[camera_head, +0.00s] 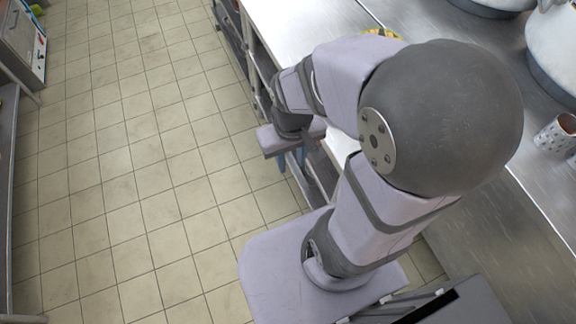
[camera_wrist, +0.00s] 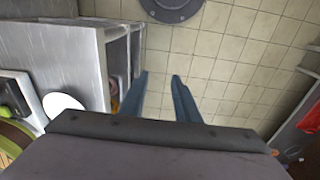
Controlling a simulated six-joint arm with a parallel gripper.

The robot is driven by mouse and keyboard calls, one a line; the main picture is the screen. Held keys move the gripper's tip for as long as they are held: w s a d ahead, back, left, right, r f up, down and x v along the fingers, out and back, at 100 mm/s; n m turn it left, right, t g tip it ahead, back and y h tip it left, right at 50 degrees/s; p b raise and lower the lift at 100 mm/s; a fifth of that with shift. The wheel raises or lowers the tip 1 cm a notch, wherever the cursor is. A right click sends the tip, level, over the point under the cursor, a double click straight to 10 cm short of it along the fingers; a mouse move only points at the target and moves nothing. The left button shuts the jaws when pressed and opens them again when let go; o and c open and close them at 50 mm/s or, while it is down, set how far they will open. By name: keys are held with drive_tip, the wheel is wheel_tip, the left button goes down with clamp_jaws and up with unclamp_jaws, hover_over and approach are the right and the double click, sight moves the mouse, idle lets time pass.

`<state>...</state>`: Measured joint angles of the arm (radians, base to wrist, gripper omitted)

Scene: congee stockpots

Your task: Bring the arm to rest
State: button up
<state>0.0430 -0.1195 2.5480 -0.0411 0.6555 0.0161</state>
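My arm is bent, with its elbow high over the edge of the steel counter (camera_head: 285,18). My gripper (camera_head: 289,172) hangs down beside the counter's shelves, over the aisle, partly hidden by the arm and wrist. In the wrist view its two blue-grey fingers (camera_wrist: 160,76) stand apart with floor tiles visible between them. It is open and empty.
Large pots (camera_head: 556,60) and a perforated steel cylinder (camera_head: 556,133) stand on the counter at right. A yellow item (camera_head: 382,33) is partly hidden behind my arm. The tiled floor (camera_head: 130,150) is clear. An appliance (camera_head: 22,40) stands at far left.

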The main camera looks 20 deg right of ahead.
drive_tip(key=shift+s+a+g, duration=0.4)
drive_tip(key=shift+s+a, duration=0.4)
drive_tip(key=shift+s, duration=0.15)
wheel_tip(320, 180, up, 4)
drive_tip(key=p, duration=0.4)
wheel_tip(320, 180, down, 14)
drive_tip(key=b, duration=1.3)
drive_tip(key=shift+r+b, duration=0.25)
drive_tip(key=shift+b, duration=0.05)
